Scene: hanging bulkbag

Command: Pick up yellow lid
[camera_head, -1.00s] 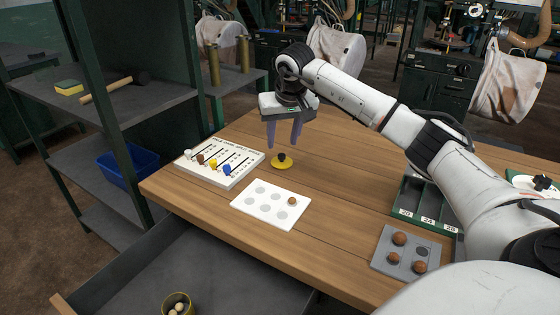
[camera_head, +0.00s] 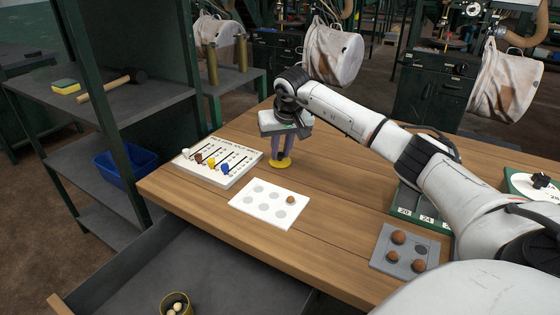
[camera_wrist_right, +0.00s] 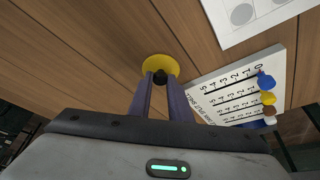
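The yellow lid (camera_head: 280,163) is a round disc with a small dark knob, lying flat on the wooden table. It also shows in the wrist view (camera_wrist_right: 160,64). My right gripper (camera_head: 282,156) reaches down from above, with its two purple fingers around the knob. In the wrist view the right gripper's fingertips (camera_wrist_right: 160,78) stand close on either side of the dark knob and appear to be closed on it. The lid is still at table level. My left gripper is not in view.
A white board with coloured sliders (camera_head: 218,174) stands just left of the lid. A white tray with round recesses (camera_head: 262,216) lies in front. A grey tray with brown balls (camera_head: 378,262) and a green compartment box (camera_head: 410,196) are at right. A yellow container (camera_head: 166,303) sits below.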

